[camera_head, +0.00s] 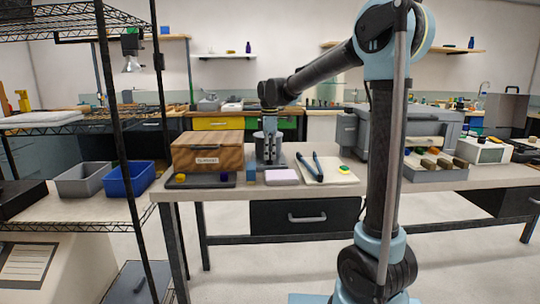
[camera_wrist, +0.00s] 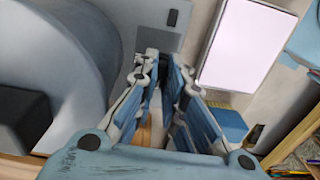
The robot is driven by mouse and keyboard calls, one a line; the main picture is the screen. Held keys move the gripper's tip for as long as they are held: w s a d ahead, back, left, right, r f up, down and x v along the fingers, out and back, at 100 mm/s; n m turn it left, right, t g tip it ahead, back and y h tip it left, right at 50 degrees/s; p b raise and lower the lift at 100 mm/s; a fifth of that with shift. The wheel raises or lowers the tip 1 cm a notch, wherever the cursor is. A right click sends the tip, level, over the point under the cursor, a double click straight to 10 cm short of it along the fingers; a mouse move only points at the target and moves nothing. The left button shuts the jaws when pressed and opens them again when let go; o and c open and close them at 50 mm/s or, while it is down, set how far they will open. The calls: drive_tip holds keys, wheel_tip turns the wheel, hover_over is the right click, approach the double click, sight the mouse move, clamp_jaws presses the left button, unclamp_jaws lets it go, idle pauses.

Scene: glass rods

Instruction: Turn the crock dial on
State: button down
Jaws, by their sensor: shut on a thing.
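The grey crock (camera_head: 277,138) stands on the workbench, mostly hidden behind my gripper (camera_head: 268,155). In the wrist view its large rounded grey body (camera_wrist: 50,40) fills the left side, and a flat grey base (camera_wrist: 152,28) with a small dark slot lies beyond the fingertips. My gripper (camera_wrist: 165,65) points down and is shut on a small part at the crock's front, which I take to be the crock dial. The fingers hide the dial, so its turn angle cannot be seen.
A wooden box (camera_head: 207,152) stands left, behind a dark tray (camera_head: 200,184). Dark-handled pliers (camera_head: 318,168) lie right on a pale board (camera_head: 345,173).

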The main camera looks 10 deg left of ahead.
drive_tip(key=shift+w, duration=0.1)
drive_tip(key=m, duration=0.5)
drive_tip(key=shift+r, duration=0.1)
drive_tip(key=m, duration=0.4)
drive_tip(key=shift+m, duration=0.3)
drive_tip(key=m, duration=0.4)
drive_tip(key=shift+m, duration=2.1)
drive_tip(key=c, duration=2)
unclamp_jaws()
drive_tip(key=shift+o, duration=0.2)
